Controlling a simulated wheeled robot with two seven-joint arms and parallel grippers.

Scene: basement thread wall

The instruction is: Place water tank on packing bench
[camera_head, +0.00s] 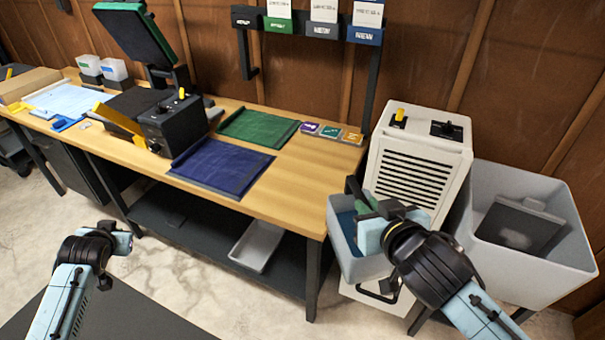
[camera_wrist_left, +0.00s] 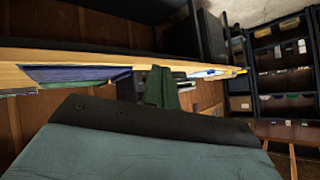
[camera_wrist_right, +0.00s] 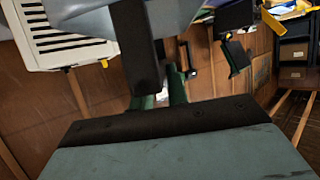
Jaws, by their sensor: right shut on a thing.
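The water tank (camera_head: 346,245) is a pale grey, open-topped bin with a bluish inside, in front of the white dehumidifier (camera_head: 452,165). My right gripper (camera_head: 368,207) is shut on the tank at its upper rim. In the right wrist view, a dark bar and part of the pale tank (camera_wrist_right: 190,14) lie by its green fingers (camera_wrist_right: 160,98). The packing bench (camera_head: 300,185) is the wooden-topped table left of the tank. My left gripper (camera_head: 122,242) is in front of the bench, empty; its green fingers (camera_wrist_left: 162,88) look close together in the left wrist view.
A blue mat (camera_head: 222,166) and a green mat (camera_head: 258,128) lie on the bench, with small coloured tiles (camera_head: 331,132) near its right end. A black device (camera_head: 172,122) stands further left. A large grey bin (camera_head: 540,275) is at the right. Bare wood shows at the bench's right front.

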